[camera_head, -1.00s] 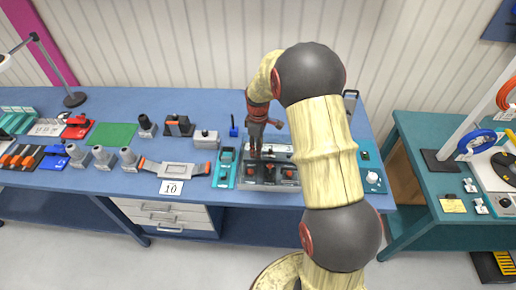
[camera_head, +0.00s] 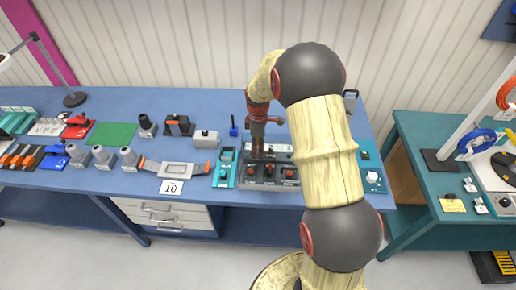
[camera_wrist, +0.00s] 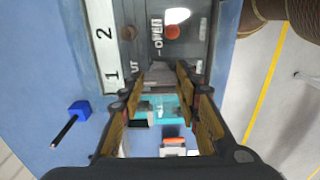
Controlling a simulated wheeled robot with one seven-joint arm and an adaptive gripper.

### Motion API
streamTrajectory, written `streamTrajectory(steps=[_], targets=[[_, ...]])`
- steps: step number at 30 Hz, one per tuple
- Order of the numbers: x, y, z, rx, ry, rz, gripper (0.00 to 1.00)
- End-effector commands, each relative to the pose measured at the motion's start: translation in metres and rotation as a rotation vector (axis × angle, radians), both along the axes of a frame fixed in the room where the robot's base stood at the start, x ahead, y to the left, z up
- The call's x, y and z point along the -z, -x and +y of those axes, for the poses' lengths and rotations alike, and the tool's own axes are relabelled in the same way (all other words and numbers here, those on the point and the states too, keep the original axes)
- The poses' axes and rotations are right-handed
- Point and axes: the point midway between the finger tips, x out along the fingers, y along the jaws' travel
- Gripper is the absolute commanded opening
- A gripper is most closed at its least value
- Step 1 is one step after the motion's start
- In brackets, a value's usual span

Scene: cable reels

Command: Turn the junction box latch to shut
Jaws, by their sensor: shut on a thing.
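The junction box (camera_head: 240,184) is a grey unit with dark panels and several orange-red knobs, on the front right of the blue bench. The wrist view shows its face (camera_wrist: 182,55), with a red knob, an "OPEN" label and a partly covered label ending in "UT". My gripper (camera_head: 257,155) points down at the left part of the box. In the wrist view my gripper (camera_wrist: 157,76) has its fingertips closed on a small grey piece, seemingly the latch. The latch is mostly hidden by the fingers, so its exact angle cannot be told.
A teal tray (camera_head: 225,169) stands close left of the box. A blue upright item (camera_head: 233,127) and a grey block (camera_head: 206,139) are behind it. A teal panel with a white knob (camera_head: 372,178) lies to the right, beyond my arm.

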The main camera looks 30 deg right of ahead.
Motion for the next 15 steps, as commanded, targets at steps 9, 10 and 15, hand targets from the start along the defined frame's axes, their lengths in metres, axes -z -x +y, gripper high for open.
streamTrajectory(steps=[9, 10, 15], targets=[[-0.0005, -0.0005, -0.0002, 0.0, 0.001, -0.001, 0.49], [-0.0004, -0.0004, -0.0003, 0.0, 0.001, -0.001, 0.51], [-0.0002, -0.0003, -0.0002, 0.0, 0.001, -0.001, 0.51]])
